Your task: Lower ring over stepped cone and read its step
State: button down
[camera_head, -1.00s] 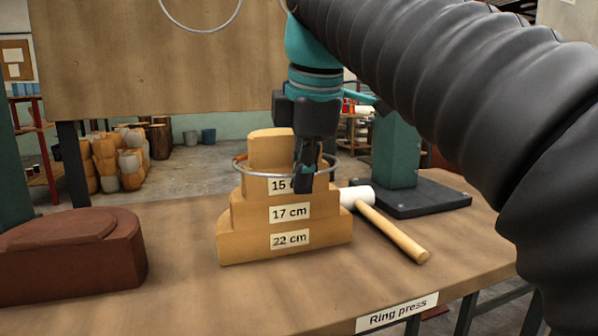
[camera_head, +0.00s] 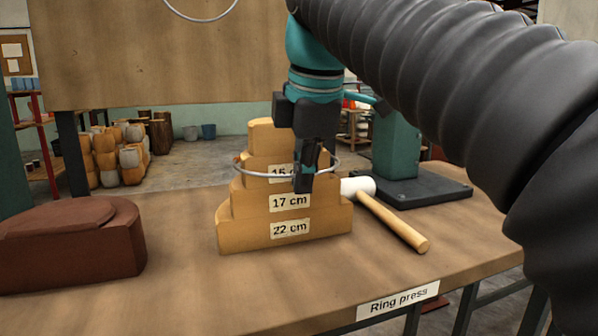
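The stepped wooden cone (camera_head: 240,236) stands on the bench, with steps labelled 15, 17 cm and 22 cm from top to bottom. The metal ring (camera_head: 252,174) is around the cone at the 15 step, a little above the 17 cm step's top. It looks nearly level. My gripper (camera_head: 303,184) is in front of the cone's right side, with its dark fingers at the front of the ring, shut on it. The fingers cover part of the 15 label. Whether the ring touches the wood cannot be told.
A mallet (camera_head: 395,222) lies right of the cone, its white head close to the cone. A reddish-brown block (camera_head: 70,250) is at left. A green post on a dark base (camera_head: 420,192) stands behind right. Another ring (camera_head: 202,18) hangs from the board above.

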jog(key=shift+f+b, duration=0.3)
jog(key=shift+f, duration=0.3)
jog(key=shift+f, duration=0.15)
jog(key=shift+f+b, duration=0.8)
jog(key=shift+f, duration=0.05)
jog(key=c, duration=1.3)
grip_release()
jog(key=shift+r, duration=0.1)
jog(key=o, duration=0.5)
jog(key=shift+o, duration=0.2)
